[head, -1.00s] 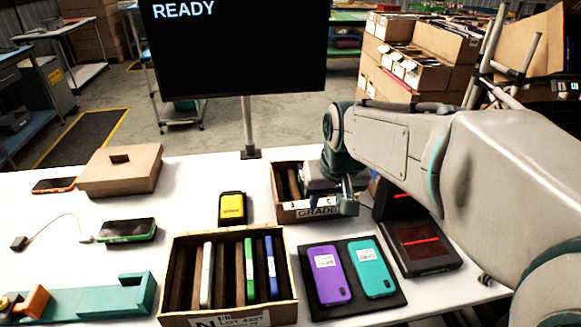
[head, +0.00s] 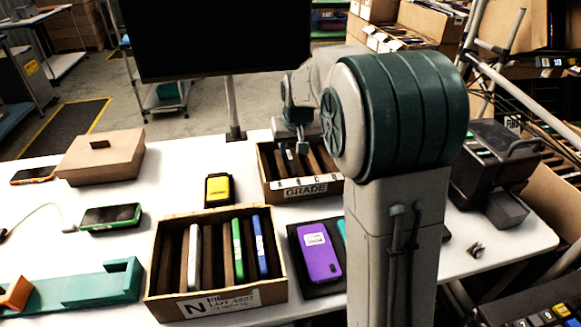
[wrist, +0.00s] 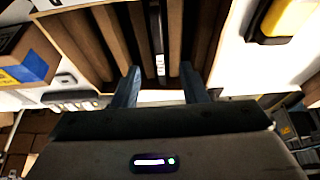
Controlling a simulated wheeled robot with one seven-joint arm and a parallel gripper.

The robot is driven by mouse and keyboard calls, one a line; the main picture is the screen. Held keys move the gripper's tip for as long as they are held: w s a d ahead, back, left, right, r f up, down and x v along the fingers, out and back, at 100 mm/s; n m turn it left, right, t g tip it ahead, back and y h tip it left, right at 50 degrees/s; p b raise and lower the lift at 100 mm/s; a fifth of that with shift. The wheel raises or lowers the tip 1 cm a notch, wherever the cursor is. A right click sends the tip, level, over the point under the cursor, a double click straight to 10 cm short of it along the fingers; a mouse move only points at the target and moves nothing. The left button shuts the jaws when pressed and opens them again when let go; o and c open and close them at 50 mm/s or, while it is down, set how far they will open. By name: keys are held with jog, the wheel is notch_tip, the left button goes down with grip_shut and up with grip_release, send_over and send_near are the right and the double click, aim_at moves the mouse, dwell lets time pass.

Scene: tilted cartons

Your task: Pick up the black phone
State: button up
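A thin, dark phone with a white label on its edge (wrist: 160,45) stands on edge in a slot of the GRADE carton; it looks like the black phone. The GRADE carton (head: 306,189) stands at the back middle of the table in the head view. My gripper (wrist: 161,88) is open, with one finger on each side of the phone's line and a gap to both. I cannot tell how deep the fingertips are.
A front carton (head: 216,301) holds white, green and blue phones between dividers. A purple phone (head: 318,252) lies on a dark mat beside it. A yellow-faced device (head: 219,189) sits left of the GRADE carton. A monitor (head: 215,40) stands behind. My arm hides the table right of the mat.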

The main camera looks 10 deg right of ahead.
aim_at(290, 158)
jog(key=shift+x, duration=0.95)
jog(key=w+f, duration=0.2)
jog(key=f, duration=0.1)
jog(key=shift+w+f+p, duration=0.2)
jog(key=shift+w+p, duration=0.1)
jog(key=shift+p, duration=0.05)
jog(key=shift+w+f, duration=0.25)
jog(key=shift+f, duration=0.3)
grip_shut()
